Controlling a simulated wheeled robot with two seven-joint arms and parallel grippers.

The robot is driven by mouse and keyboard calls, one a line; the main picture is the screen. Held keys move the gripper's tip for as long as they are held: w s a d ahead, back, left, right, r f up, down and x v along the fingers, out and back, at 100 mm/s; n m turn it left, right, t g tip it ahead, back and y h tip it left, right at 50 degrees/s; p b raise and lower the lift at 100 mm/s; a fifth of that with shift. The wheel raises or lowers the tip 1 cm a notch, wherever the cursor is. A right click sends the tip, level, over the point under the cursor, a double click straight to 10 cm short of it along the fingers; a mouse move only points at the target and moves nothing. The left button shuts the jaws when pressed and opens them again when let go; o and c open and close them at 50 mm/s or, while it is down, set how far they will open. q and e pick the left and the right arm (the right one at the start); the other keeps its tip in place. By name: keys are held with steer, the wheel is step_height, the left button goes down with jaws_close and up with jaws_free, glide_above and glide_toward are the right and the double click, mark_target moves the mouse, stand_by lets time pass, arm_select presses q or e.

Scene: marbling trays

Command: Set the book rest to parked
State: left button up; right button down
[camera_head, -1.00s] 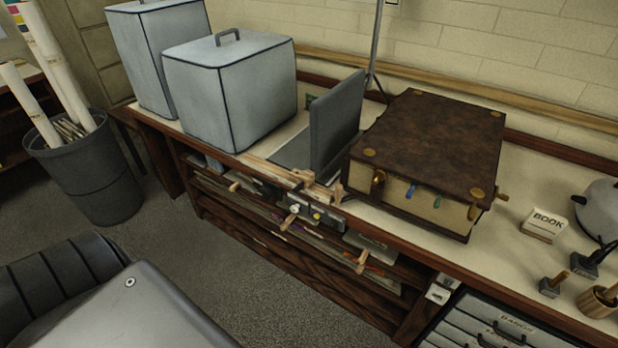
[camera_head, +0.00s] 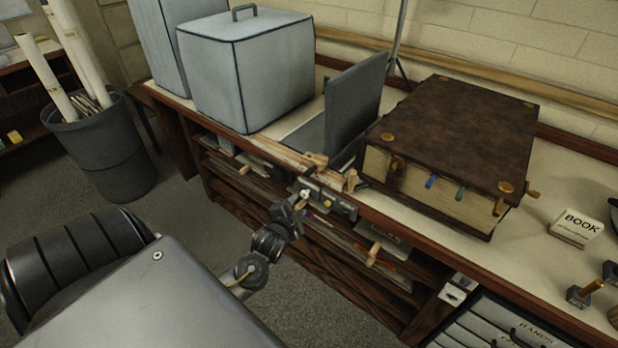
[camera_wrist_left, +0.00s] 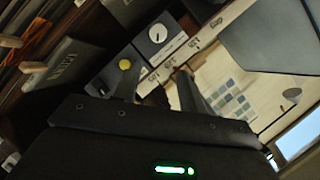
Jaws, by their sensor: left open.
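A grey hinged board (camera_head: 355,105) stands upright on the worktop beside a large brown book (camera_head: 450,140); I cannot tell which part the book rest is. A dark control panel (camera_head: 340,208) with a pale knob and a yellow button is on the bench front below the board. My left gripper (camera_head: 299,201) is at the knob end of this panel, partly covering it. In the left wrist view the open fingers (camera_wrist_left: 158,72) point toward the panel, with the white dial (camera_wrist_left: 157,34) and yellow button (camera_wrist_left: 124,65) beyond them. Contact is unclear. My right gripper is not in view.
A small BOOK sign (camera_head: 577,227) stands to the right of the book. A pale blue covered box (camera_head: 246,70) is left of the board. Shelves with wooden pegs (camera_head: 373,254) run below the worktop. A dark bin (camera_head: 105,150) stands on the floor at left.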

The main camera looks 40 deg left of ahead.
arm_select(q)
steer(key=t, duration=0.1)
glide_toward(307, 175)
steer(key=x, duration=1.1)
steer(key=shift+w, duration=0.3)
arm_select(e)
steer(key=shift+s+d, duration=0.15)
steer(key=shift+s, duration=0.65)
arm_select(q)
jaws_close()
